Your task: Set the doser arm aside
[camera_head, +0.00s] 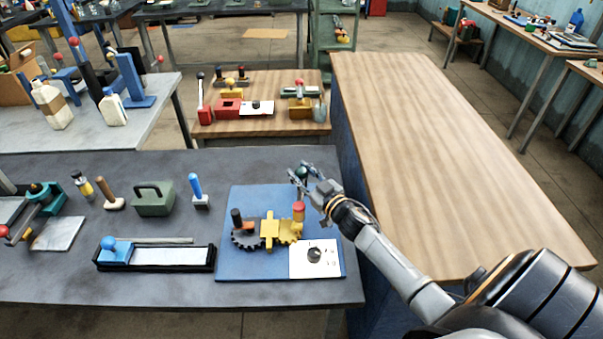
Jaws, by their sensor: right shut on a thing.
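My right gripper (306,176) reaches in from the right over the upper right corner of the blue board (238,200) on the dark table. On the board are a dark gear (246,240), a yellow gear (290,233), a yellow block (269,230), a red-topped orange post (298,211) and a white dial plate (316,259). My left gripper is not in view.
Left of the board are a black tray with a blue knob (155,257), a blue-handled tool (198,192) and a green handled block (153,199). The long wooden table (450,150) to the right is bare. A back table (265,85) holds red and yellow devices.

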